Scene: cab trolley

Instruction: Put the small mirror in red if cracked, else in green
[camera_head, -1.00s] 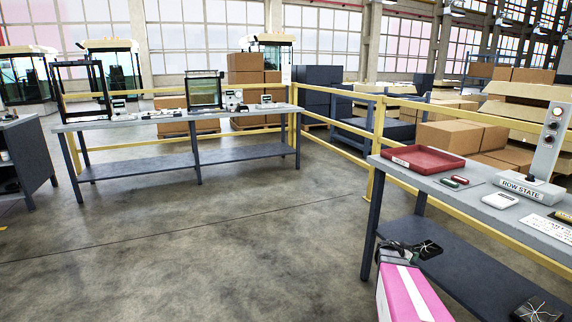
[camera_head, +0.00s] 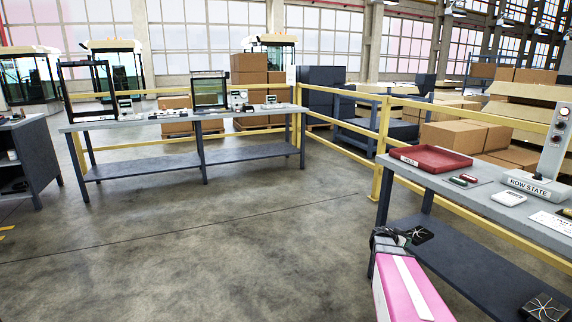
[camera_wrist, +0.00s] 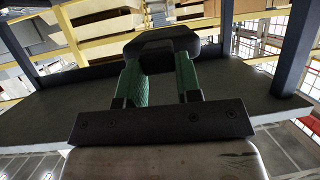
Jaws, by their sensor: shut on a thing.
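My gripper (camera_head: 396,237) is at the end of my pink arm, low at the right, in front of the near table's lower shelf. It is shut on a small dark mirror (camera_head: 421,235) with pale lines on its face that look like cracks radiating from a point. In the wrist view, my green finger pads (camera_wrist: 160,82) hold a black rounded body of the mirror (camera_wrist: 163,42); its face is turned away there. The red tray (camera_head: 430,168) sits on the near tabletop, at its far left corner. I see no green tray.
The near table (camera_head: 440,187) bears a ROW STATE box (camera_head: 536,188), a white device (camera_head: 508,198) and small red and green pieces (camera_head: 463,181). Another dark square with radiating lines (camera_head: 545,308) lies on its lower shelf. A yellow rail (camera_head: 340,155) runs behind. The middle floor is clear.

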